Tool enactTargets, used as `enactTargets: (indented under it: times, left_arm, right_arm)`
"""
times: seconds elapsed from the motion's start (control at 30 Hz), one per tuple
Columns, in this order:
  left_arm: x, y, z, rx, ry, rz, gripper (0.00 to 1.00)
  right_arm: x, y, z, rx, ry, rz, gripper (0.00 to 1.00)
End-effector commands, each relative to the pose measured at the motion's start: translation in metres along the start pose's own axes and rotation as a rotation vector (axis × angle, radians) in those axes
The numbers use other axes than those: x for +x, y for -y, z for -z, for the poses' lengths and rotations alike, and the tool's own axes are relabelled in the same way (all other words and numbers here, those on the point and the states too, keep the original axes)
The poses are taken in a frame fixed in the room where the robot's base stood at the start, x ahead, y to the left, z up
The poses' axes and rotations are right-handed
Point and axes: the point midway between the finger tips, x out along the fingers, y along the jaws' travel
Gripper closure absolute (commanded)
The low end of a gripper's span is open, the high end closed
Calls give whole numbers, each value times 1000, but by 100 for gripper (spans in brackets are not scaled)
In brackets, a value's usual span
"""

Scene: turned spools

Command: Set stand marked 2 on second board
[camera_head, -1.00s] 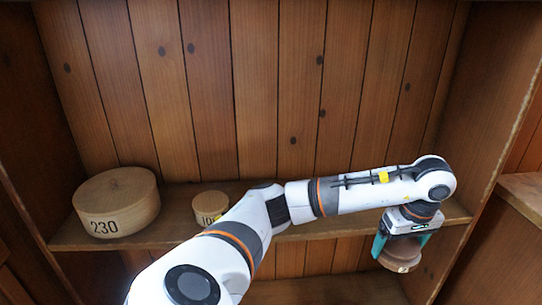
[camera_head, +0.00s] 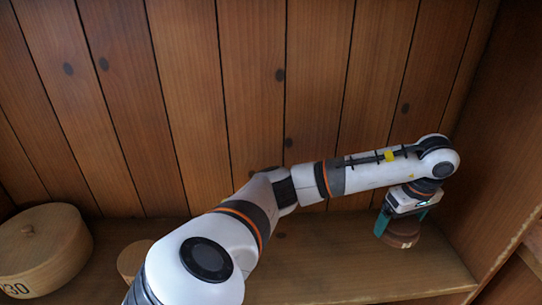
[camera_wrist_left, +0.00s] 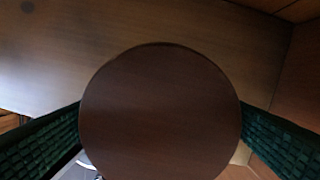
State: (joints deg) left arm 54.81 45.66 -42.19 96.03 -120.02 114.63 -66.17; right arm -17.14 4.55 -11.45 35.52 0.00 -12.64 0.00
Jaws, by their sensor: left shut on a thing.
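My left gripper (camera_head: 402,220) is shut on a round reddish-brown turned wooden stand (camera_head: 402,240), at the right end of the shelf board (camera_head: 330,265). The stand is upright or nearly so; I cannot tell whether its base touches the board. No mark on it can be read. In the left wrist view the stand's dark round top (camera_wrist_left: 160,110) fills the middle between the two green finger pads, with the board (camera_wrist_left: 70,65) behind it. My right gripper is not in view.
A large round wooden box (camera_head: 45,245), its number partly cut off, stands at the left of the board. A smaller round box (camera_head: 130,258) is partly hidden by my left arm. The plank back and the right side wall (camera_head: 500,170) are close to the gripper.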

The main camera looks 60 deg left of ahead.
Motion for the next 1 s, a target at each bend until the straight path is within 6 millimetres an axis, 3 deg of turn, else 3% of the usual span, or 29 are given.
enactTargets:
  times: [0.23,0.5,1.0]
  left_arm:
    - [6,0,1,2,-1,-2,38]
    - [53,-1,7,2,-2,-2,38]
    - [99,0,12,2,0,2,38]
  right_arm:
    - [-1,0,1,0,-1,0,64]
    - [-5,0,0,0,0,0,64]
    - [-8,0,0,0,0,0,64]
